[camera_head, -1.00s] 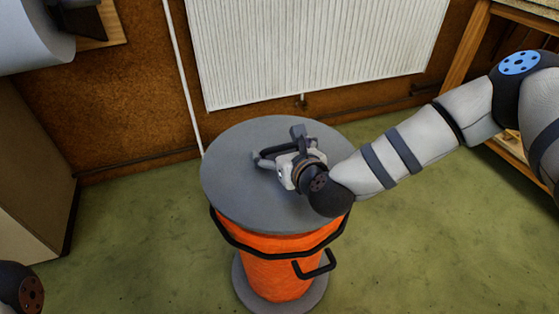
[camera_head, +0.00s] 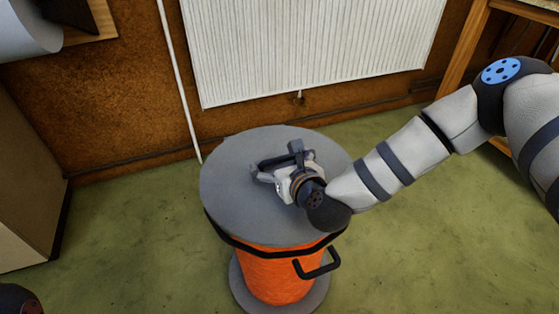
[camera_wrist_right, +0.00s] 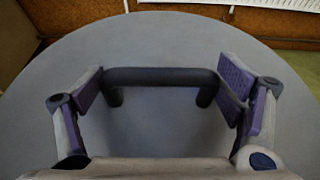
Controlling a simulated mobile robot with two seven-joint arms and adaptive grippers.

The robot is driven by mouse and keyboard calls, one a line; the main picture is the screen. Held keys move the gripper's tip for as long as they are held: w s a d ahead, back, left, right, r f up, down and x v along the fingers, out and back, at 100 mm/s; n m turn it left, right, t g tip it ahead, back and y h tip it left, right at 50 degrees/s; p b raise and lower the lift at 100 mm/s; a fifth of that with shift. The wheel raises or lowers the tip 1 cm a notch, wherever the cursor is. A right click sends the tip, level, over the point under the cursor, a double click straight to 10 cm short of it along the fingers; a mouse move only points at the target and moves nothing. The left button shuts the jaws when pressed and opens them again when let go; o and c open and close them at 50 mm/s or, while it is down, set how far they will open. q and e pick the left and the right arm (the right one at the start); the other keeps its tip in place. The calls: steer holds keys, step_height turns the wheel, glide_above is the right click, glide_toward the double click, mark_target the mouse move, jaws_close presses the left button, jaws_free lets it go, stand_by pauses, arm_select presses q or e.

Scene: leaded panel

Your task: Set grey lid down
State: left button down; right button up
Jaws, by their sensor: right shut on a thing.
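The grey lid (camera_head: 235,195) is a wide, flat disc over the top of the orange drum (camera_head: 275,275). It looks close to level and hides the drum's mouth. I cannot tell whether it rests fully on the rim. My right gripper (camera_head: 272,169) is above the lid's middle, shut on its dark bar handle (camera_wrist_right: 160,77). In the right wrist view, the purple finger pads of the gripper (camera_wrist_right: 161,86) are at the two ends of the handle, with the lid's grey top (camera_wrist_right: 160,35) below. My left gripper is out of view.
The drum has a black band (camera_head: 230,240) and a black side handle (camera_head: 319,264). A white radiator (camera_head: 310,45) is on the brown wall behind. A wooden stand (camera_head: 462,55) is at the right and a pale cabinet (camera_head: 30,190) at the left. Green floor surrounds the drum.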

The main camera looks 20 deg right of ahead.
steer(key=shift+f, duration=0.2)
steer(key=o, duration=1.3)
